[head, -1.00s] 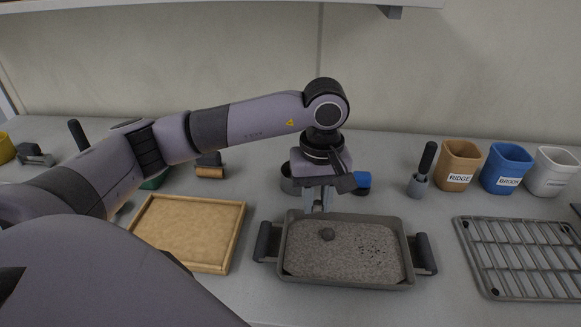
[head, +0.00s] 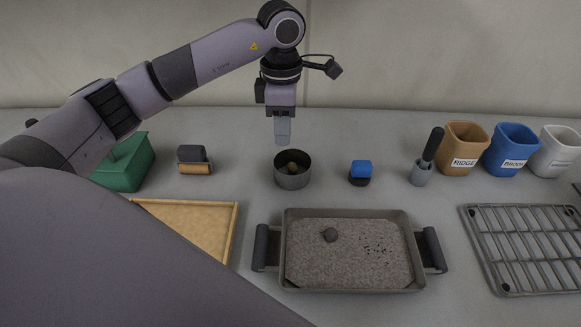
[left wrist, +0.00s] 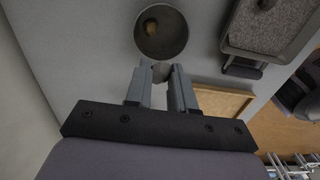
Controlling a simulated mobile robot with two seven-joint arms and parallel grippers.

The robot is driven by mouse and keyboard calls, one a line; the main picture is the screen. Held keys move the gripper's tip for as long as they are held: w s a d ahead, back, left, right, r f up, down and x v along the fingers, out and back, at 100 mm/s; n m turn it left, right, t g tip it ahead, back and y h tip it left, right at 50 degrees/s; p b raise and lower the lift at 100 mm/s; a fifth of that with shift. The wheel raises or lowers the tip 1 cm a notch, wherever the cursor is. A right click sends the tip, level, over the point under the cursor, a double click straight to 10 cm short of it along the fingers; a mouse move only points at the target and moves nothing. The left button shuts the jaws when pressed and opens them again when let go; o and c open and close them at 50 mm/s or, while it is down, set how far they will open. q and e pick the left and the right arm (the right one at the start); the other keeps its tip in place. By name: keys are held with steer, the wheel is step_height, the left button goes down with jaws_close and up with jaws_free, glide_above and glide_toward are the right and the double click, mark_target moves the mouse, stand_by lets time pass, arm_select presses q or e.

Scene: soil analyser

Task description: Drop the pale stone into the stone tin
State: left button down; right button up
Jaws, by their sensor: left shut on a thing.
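My left gripper (head: 283,140) hangs pointing down above and just behind the stone tin (head: 293,180), a round dark grey open can. It is shut on a small greyish stone, the pale stone (left wrist: 161,71), which shows between the fingertips in the left wrist view; the fingers hide it in the head view. The stone tin (left wrist: 168,50) is beyond the fingertips there. A brownish stone (head: 291,168) lies inside the tin. My right gripper is not in view.
A blue-topped block (head: 360,171) stands right of the tin, a brush-like block (head: 194,160) left. A wooden-framed board (head: 233,225) lies front left, a wire rack (head: 480,245) right.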

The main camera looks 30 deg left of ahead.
arm_select(q)
step_height(320, 180, down, 6)
steer(key=b, duration=0.4)
steer(key=shift+r, duration=0.1)
steer(key=c, duration=0.9)
jaws_free()
steer(key=shift+r, duration=0.15)
steer(key=shift+r, duration=3.45)
